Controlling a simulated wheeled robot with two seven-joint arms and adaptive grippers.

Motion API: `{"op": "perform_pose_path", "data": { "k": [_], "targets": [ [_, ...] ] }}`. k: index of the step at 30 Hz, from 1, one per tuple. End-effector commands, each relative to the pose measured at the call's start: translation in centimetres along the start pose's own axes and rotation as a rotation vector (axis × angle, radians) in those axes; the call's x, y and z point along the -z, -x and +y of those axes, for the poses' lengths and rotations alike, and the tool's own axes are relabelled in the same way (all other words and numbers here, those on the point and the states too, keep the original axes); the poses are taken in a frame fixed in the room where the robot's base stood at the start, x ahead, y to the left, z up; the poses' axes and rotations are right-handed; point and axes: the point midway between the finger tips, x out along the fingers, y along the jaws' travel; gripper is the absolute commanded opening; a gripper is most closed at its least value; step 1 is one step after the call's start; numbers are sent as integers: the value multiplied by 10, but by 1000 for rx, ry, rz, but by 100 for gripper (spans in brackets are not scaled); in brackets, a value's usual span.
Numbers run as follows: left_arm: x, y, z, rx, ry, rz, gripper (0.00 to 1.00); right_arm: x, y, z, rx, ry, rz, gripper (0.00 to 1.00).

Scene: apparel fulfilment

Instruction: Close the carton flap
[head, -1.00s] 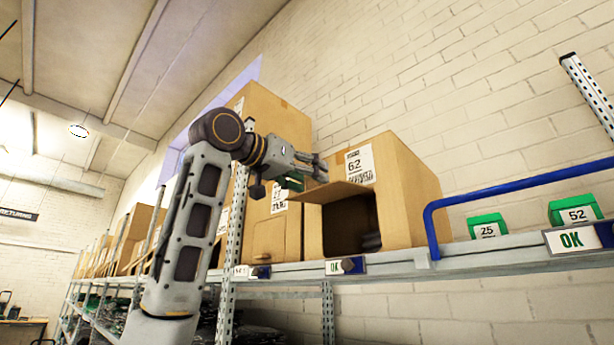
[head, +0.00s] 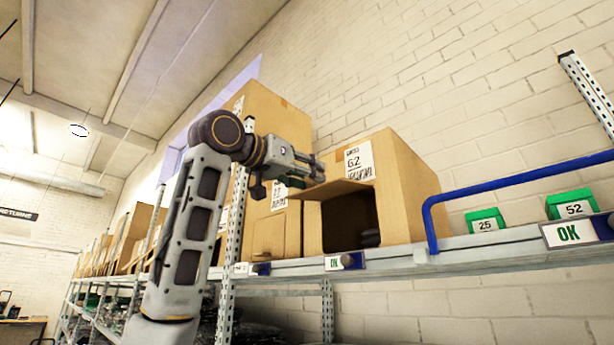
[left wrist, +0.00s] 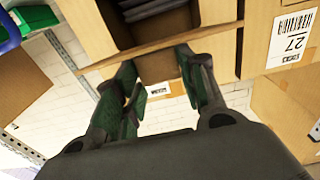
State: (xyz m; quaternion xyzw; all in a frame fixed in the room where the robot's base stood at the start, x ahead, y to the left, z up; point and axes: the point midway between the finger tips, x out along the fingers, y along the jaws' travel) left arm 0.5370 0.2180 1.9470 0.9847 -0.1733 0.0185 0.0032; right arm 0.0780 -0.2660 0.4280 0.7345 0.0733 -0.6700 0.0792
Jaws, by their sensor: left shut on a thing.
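The carton (head: 410,200) labelled 62 stands on the shelf with its front opening dark and uncovered. Its flap (head: 338,188) is hinged above the opening and sticks out toward the left, roughly level. My left gripper (head: 308,172) is at the flap's outer left end, shut on it. In the left wrist view my left gripper's green-padded fingers (left wrist: 163,88) lie over the flap (left wrist: 225,52). Dark folded items (left wrist: 152,8) show inside the carton. My right gripper is in neither view.
A taller carton (head: 275,120) stands close on the left behind my arm. A perforated upright post (head: 234,215) is near my forearm. A blue rail (head: 500,187) and green bins (head: 485,220) are to the right. The shelf's front beam (head: 400,262) runs below.

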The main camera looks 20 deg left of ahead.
Motion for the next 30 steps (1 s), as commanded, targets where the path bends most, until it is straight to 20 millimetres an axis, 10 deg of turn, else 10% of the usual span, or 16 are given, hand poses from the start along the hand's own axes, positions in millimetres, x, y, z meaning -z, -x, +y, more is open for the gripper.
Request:
{"op": "perform_pose_path", "data": {
  "k": [30],
  "targets": [
    [-48, -4, 0, 0, 1, 289, 0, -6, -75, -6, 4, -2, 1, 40]
  ]
}}
